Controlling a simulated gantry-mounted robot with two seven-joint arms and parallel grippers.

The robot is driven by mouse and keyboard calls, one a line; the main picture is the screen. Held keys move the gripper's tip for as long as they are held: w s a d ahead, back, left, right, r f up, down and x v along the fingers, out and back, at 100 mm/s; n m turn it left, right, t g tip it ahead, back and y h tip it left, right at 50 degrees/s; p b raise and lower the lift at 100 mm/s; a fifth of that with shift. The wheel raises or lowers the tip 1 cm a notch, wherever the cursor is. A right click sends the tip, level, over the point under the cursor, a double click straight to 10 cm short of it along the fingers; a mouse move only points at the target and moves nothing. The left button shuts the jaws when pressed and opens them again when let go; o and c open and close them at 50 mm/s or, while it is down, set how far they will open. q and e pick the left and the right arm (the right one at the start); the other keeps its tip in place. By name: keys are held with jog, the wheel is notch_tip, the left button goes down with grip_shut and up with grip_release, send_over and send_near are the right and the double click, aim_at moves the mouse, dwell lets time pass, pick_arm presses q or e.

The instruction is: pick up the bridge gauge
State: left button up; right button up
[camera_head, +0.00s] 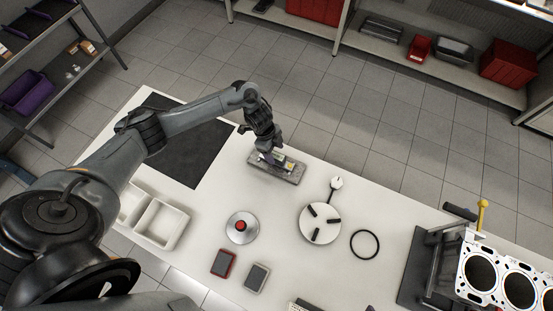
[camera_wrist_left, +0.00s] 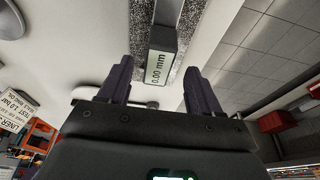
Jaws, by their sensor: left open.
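The bridge gauge is a grey bar-like piece with a small display reading 0.00 mm (camera_wrist_left: 159,67). It sits on a speckled grey stone block (camera_head: 289,177) near the far edge of the white table. My left gripper (camera_head: 268,156) is above the block, pointing down, and hides part of the gauge in the head view. In the left wrist view, the two dark fingers of the left gripper (camera_wrist_left: 157,72) are spread apart. The gauge's display end shows between and just beyond the fingertips, with a gap on both sides. My right gripper is not in view.
A white disc (camera_head: 318,236) with black bars, a black ring (camera_head: 364,259) and a metal dome with a red knob (camera_head: 241,239) lie nearby. White trays (camera_head: 161,223) and a dark mat (camera_head: 195,160) are left. An engine block (camera_head: 500,277) stands right.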

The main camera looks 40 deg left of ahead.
aim_at(276, 155)
pick_arm(q)
jog(key=shift+x, duration=2.7)
jog(key=shift+s+d, duration=0.1)
jog(key=shift+c, duration=0.2)
grip_shut()
